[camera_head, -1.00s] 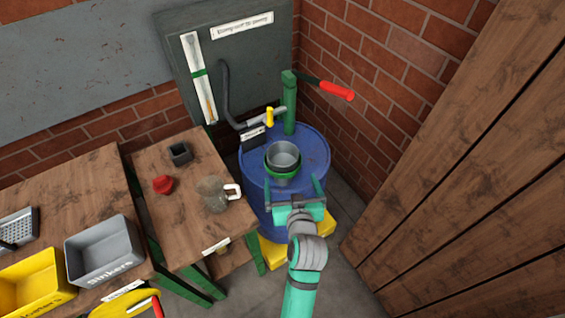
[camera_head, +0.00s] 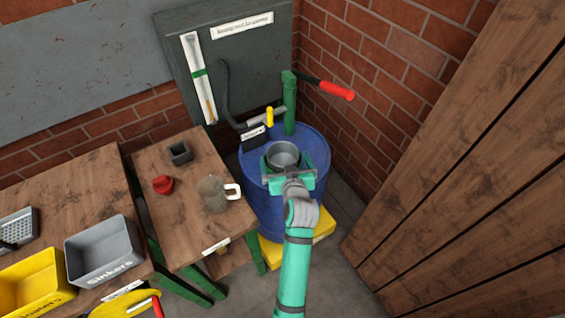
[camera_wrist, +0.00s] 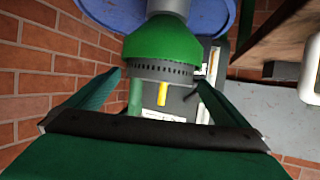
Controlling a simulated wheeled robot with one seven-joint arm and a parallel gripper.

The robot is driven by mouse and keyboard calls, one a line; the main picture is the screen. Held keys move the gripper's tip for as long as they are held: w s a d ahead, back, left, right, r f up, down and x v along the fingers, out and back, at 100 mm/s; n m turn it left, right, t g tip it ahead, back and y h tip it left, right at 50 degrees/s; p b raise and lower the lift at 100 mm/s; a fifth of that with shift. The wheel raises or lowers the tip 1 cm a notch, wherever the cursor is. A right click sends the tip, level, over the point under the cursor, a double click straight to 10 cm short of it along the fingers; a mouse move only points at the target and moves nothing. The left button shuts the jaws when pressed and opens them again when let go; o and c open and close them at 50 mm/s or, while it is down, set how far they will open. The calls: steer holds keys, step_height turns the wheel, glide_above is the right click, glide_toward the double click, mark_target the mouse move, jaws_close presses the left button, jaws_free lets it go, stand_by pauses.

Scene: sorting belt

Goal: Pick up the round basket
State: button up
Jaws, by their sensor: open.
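The round basket (camera_head: 284,153) is a grey metal cup standing upright on top of the blue barrel (camera_head: 256,200). In the wrist view, which appears upside down, its perforated grey band (camera_wrist: 160,72) shows against a green flared holder (camera_wrist: 163,42) on a grey post. My gripper (camera_head: 288,166) is open at the near side of the basket. In the wrist view its two green fingers (camera_wrist: 160,82) appear on either side of the basket, with gaps visible. Whether either finger touches it I cannot tell.
A green hand pump (camera_head: 290,105) with a red handle and a yellow-levered tap (camera_head: 269,118) stand just behind the basket. A small table (camera_head: 185,220) to the left holds a glass jug (camera_head: 213,193). A wooden wall (camera_head: 460,200) is on the right.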

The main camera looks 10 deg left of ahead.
steer(key=shift+x, duration=1.1)
steer(key=c, duration=1.4)
steer(key=shift+r, duration=0.1)
